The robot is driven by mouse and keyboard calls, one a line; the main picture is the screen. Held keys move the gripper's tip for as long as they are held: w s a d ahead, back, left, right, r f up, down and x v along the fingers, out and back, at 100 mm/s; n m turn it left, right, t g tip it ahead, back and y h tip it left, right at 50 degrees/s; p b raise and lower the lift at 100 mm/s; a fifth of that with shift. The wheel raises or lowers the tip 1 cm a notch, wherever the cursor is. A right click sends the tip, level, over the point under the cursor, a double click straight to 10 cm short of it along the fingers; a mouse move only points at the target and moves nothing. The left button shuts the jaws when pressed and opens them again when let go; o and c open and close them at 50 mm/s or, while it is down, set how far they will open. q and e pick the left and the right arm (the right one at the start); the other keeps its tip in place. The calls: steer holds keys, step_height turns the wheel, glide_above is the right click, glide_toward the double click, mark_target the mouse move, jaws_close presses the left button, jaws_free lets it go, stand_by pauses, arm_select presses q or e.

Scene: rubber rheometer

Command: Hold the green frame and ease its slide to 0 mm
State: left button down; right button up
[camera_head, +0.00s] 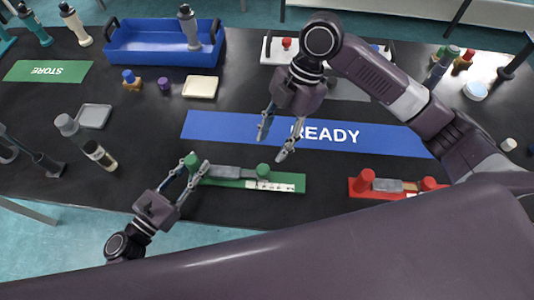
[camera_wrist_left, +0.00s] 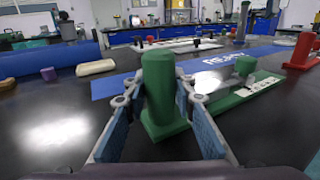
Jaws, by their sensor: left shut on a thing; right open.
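The green frame (camera_head: 285,182) lies flat on the black table, with an upright green post at its left end, a grey slide (camera_head: 236,173) along it, a green knob (camera_head: 263,170) and a white scale (camera_head: 262,185). My left gripper (camera_head: 193,165) is shut on the green post, which stands between its fingers in the left wrist view (camera_wrist_left: 160,95). The scale reading is too small to tell. My right gripper (camera_head: 277,143) is open and empty, above the blue READY mat, up and right of the green frame.
A red frame (camera_head: 410,187) lies to the right of the green one. The blue READY mat (camera_head: 350,138) lies behind both. A blue bin (camera_head: 150,42), a green STORE mat (camera_head: 48,71) and several bottles stand further back and left. Bare table lies between the frames.

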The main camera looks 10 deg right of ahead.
steer(key=shift+v, duration=1.65)
arm_select(q)
steer(key=c, duration=1.5)
jaws_free()
arm_select(e)
steer(key=shift+f, duration=0.1)
arm_select(q)
steer(key=shift+s+a, duration=0.1)
